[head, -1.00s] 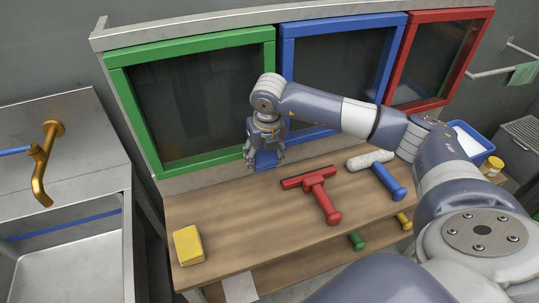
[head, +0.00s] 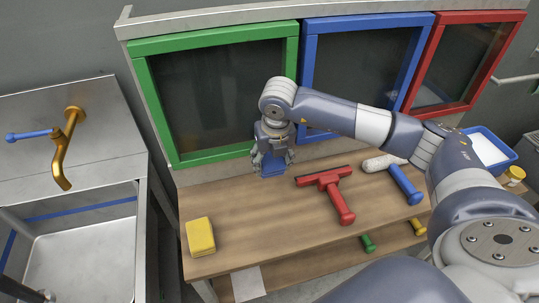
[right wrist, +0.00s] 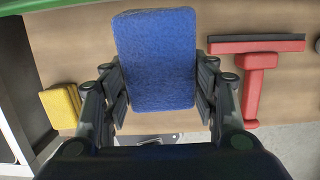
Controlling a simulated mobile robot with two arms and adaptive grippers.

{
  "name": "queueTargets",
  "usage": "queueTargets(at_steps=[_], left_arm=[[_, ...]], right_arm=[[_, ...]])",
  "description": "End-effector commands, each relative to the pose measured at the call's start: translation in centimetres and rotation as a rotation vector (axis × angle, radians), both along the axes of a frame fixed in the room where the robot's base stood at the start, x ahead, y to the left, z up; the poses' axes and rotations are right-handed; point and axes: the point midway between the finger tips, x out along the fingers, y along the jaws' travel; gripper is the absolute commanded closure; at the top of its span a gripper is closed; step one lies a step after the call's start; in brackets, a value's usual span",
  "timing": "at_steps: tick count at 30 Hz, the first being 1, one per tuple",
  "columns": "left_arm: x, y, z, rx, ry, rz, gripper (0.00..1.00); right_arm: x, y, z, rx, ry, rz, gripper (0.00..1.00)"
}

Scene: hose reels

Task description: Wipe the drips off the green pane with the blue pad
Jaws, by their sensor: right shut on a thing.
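The blue pad (head: 273,169) is held in my right gripper (head: 271,158), above the back of the wooden bench and in front of the green pane's lower right part. In the right wrist view the pad (right wrist: 156,60) sits between the two fingers, which are shut on it. The green pane (head: 215,92) is dark glass in a green frame, partly hidden at its lower right by my arm. I cannot make out drips on it. A dark part at the bottom left corner may be my left gripper (head: 28,294); its fingers are unclear.
On the wooden bench (head: 245,232) lie a yellow sponge (head: 200,236), a red squeegee (head: 335,190) and a blue-handled roller (head: 402,182). Blue and red framed panes stand to the right. A sink with a brass tap (head: 66,150) is at the left.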

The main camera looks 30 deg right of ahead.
Motion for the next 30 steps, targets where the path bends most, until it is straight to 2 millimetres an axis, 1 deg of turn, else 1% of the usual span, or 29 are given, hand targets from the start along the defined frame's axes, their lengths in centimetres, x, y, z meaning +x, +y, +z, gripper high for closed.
queueTargets(at_steps=[1, 9, 13, 17, 30], left_arm=[[0.0, 0.0, 0.0, 0.0, 0.0, 0.0, 0.6], [0.0, 0.0, -0.2, 0.0, 0.0, 0.0, 0.6], [0.0, 0.0, -0.3, 0.0, 0.0, 0.0, 0.6], [0.0, 0.0, -0.3, 0.0, 0.0, 0.0, 0.6], [0.0, 0.0, -0.3, 0.0, 0.0, 0.0, 0.6]], right_arm=[[-0.6, 0.1, 0.0, 0.0, 0.0, 0.002, 0.68], [-3.2, 0.7, -0.1, 0.0, 0.0, 0.001, 0.68], [-4.1, 1.0, 0.0, 0.0, 0.0, 0.001, 0.68], [-4.5, 1.1, 0.0, 0.0, 0.0, -0.001, 0.68], [-4.4, 1.1, 0.0, 0.0, 0.0, 0.0, 0.68]])
